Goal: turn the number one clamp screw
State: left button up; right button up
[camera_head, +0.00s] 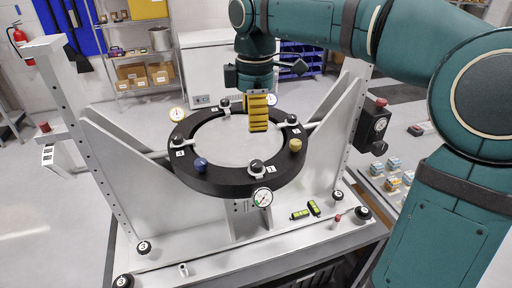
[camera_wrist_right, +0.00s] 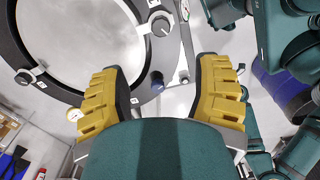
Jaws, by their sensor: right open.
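The black ring fixture (camera_head: 222,186) stands tilted on a white frame, with clamp screws spaced around it beside small numbered labels. I cannot read the numbers surely. Black clamp knobs show at the front (camera_head: 257,167), the left (camera_head: 178,140), the back (camera_head: 225,104) and the right (camera_head: 292,120). My right gripper (camera_head: 257,112) has yellow fingers and hangs over the back right part of the ring. In the wrist view my right gripper (camera_wrist_right: 160,95) is open and empty, its fingers wide apart. One clamp knob (camera_wrist_right: 160,25) lies beyond the fingers, another (camera_wrist_right: 24,77) to the left. My left gripper is out of view.
A blue ball (camera_head: 200,163) and a yellow ball (camera_head: 295,145) sit on the ring. Dial gauges (camera_head: 263,197) stick out from its rim. White uprights (camera_head: 75,100) flank the ring. A black box (camera_head: 373,125) with a red button is on the right upright. Two small levels (camera_head: 300,214) lie in front.

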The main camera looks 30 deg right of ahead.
aim_at(257, 163)
jog(key=f, duration=0.4)
jog(key=f+b, duration=0.1)
jog(key=f, duration=0.3)
jog(key=f+b, duration=0.1)
jog(key=f, duration=0.4)
jog(key=shift+s+d, duration=0.2)
jog(key=shift+s, duration=0.05)
grip_shut()
